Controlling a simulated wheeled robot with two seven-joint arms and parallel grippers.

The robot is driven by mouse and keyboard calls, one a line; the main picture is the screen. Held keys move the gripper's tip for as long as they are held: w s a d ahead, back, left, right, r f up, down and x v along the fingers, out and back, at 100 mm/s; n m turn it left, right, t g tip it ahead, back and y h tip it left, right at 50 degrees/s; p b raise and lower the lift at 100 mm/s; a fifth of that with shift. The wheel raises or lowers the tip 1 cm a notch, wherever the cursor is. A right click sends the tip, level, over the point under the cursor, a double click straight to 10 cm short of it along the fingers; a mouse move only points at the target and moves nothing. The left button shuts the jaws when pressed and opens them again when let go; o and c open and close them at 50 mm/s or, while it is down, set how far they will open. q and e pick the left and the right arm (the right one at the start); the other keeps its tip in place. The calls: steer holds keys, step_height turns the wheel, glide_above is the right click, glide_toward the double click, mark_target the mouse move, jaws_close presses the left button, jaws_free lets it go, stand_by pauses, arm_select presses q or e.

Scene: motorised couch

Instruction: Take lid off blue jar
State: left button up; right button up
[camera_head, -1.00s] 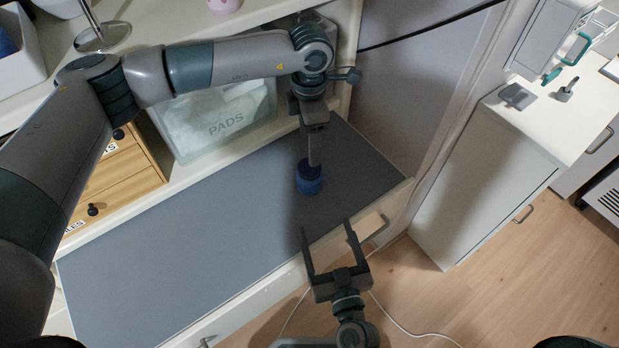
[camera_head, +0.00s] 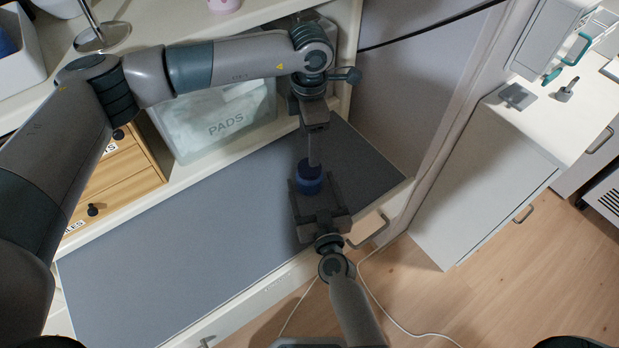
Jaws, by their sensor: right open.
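The small blue jar (camera_head: 308,186) stands upright on the grey surface near its right end. Its darker blue lid (camera_head: 309,168) is on top. My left gripper (camera_head: 313,157) comes down from above with its fingers at the lid; one finger hides the other, so I cannot tell whether it grips. My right gripper (camera_head: 313,187) is open, with one finger on each side of the jar body. I cannot tell whether its fingers touch the jar.
The grey surface (camera_head: 190,250) is clear to the left of the jar. A clear bin marked PADS (camera_head: 222,122) stands behind, beside wooden drawers (camera_head: 125,185). A white cabinet (camera_head: 485,185) stands to the right.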

steer(key=shift+w, duration=0.3)
jaws_close()
arm_select(q)
steer(key=m, duration=1)
steer(key=shift+m, duration=0.3)
steer(key=m, duration=1.6)
steer(key=shift+f, duration=0.1)
